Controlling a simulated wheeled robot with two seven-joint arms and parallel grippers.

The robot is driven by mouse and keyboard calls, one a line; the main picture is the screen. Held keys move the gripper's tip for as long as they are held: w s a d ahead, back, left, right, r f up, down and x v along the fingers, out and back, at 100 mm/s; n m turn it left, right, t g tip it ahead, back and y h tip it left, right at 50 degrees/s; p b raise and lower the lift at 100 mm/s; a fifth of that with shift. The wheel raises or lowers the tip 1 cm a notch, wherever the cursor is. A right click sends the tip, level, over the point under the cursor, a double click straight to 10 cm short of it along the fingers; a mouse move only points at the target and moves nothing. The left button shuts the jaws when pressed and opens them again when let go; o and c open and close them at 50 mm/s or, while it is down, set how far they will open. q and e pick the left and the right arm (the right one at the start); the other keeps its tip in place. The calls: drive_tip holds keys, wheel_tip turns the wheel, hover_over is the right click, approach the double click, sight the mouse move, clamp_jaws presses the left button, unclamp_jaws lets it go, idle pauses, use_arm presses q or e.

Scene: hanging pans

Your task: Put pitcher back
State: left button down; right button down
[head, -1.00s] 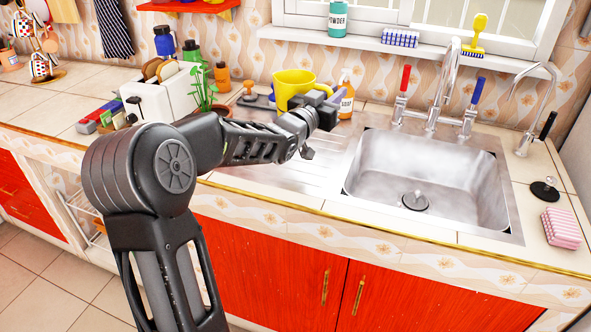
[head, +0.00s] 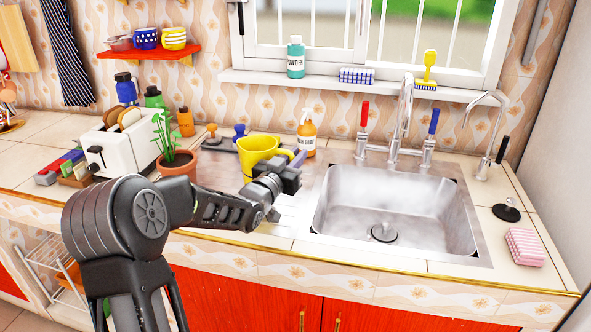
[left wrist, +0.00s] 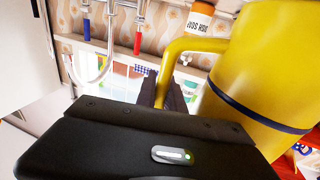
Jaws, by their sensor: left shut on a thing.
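The yellow pitcher (head: 258,153) is above or on the draining board (head: 222,172) left of the sink; I cannot tell whether its base touches. My left gripper (head: 291,168) is at the pitcher's right side, shut on its handle. In the left wrist view the pitcher (left wrist: 270,75) fills the right side, with a dark band around its body. Its handle runs down between the fingers of the left gripper (left wrist: 165,95). My right gripper is in neither view.
An orange soap bottle (head: 307,135) stands behind the pitcher. A potted plant (head: 178,162) and a toaster (head: 125,142) are to the left. The sink (head: 395,220) and its faucet (head: 400,120) are to the right. A red shelf (head: 150,53) with several cups hangs above.

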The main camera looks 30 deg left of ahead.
use_arm(q)
wheel_tip(320, 180, down, 4)
drive_tip(key=shift+r, duration=0.15)
idle(0.3)
drive_tip(key=c, duration=1.4)
unclamp_jaws()
drive_tip(key=shift+c, duration=0.2)
drive_tip(key=shift+s, duration=0.1)
drive_tip(key=s+d+b, duration=0.1)
drive_tip(key=s, duration=1)
drive_tip(key=shift+s+f, duration=0.3)
drive_tip(key=shift+s, duration=0.1)
drive_tip(key=shift+d, duration=0.1)
